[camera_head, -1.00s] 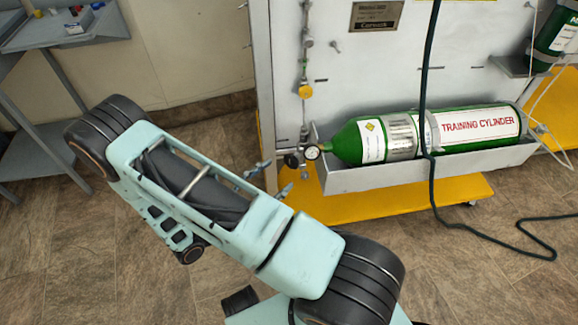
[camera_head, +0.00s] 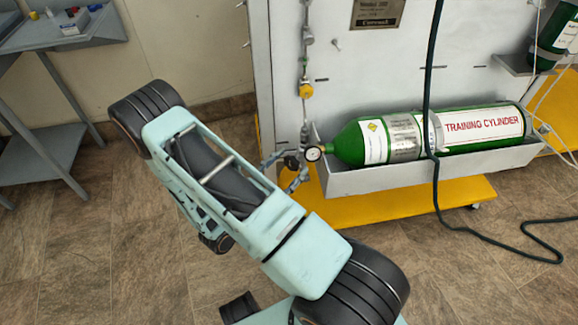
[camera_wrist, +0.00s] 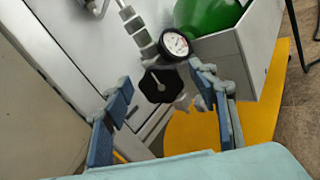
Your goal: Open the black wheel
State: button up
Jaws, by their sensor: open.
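The black wheel (camera_wrist: 161,84) shows in the wrist view as a small dark knob below a round white gauge (camera_wrist: 175,43). My gripper (camera_wrist: 163,110) is open, with one blue-padded finger to the left and one to the right of the wheel. The fingers look apart from it. In the head view my gripper (camera_head: 281,174) is at the wheel, partly hidden by my arm.
The cylinder lies in a grey tray (camera_head: 420,175) on the white panel, above a yellow base (camera_head: 400,205). A dark green hose (camera_head: 431,90) hangs in front of the cylinder. A grey side table (camera_head: 60,35) stands at the far left.

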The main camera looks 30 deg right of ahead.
jog(key=c, duration=1.2)
jog(key=shift+o, duration=0.2)
